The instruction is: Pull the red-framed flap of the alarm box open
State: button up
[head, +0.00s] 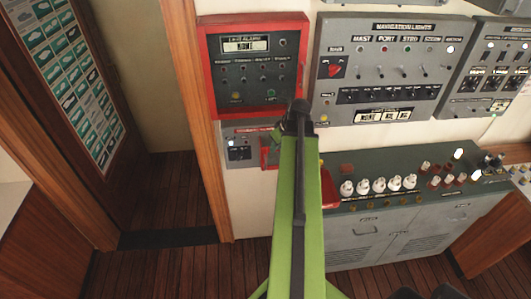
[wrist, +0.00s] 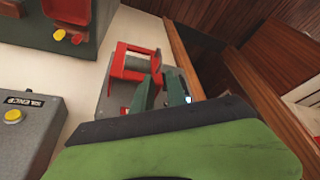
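The alarm box (head: 238,151) is a small grey box on the wall below a larger red-framed panel. Its red-framed flap shows in the wrist view (wrist: 128,74) as a square red frame on the grey box. In the head view my arm hides most of the flap, and only a red bit shows beside it. My gripper (wrist: 160,80) has two dark green fingers, set apart with a gap between them, close to the lower right edge of the flap. I cannot tell whether a finger touches it. The head view hides the fingertips behind my arm.
The red-framed panel (head: 218,98) is above the alarm box, and the navigation lights panel (head: 385,112) is to the right. A grey-green console (head: 400,225) with knobs stands below. A wooden post (head: 198,120) borders the wall on the left. A yellow button (wrist: 13,117) is left in the wrist view.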

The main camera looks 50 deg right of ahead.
aim_at(265, 168)
jog(key=b+x, duration=0.8)
jog(key=x, duration=0.1)
jog(key=b+x, duration=0.8)
jog(key=shift+f+b, duration=0.3)
jog(key=shift+f, duration=0.15)
jog(key=shift+r, duration=0.15)
grip_shut()
dwell(0.3)
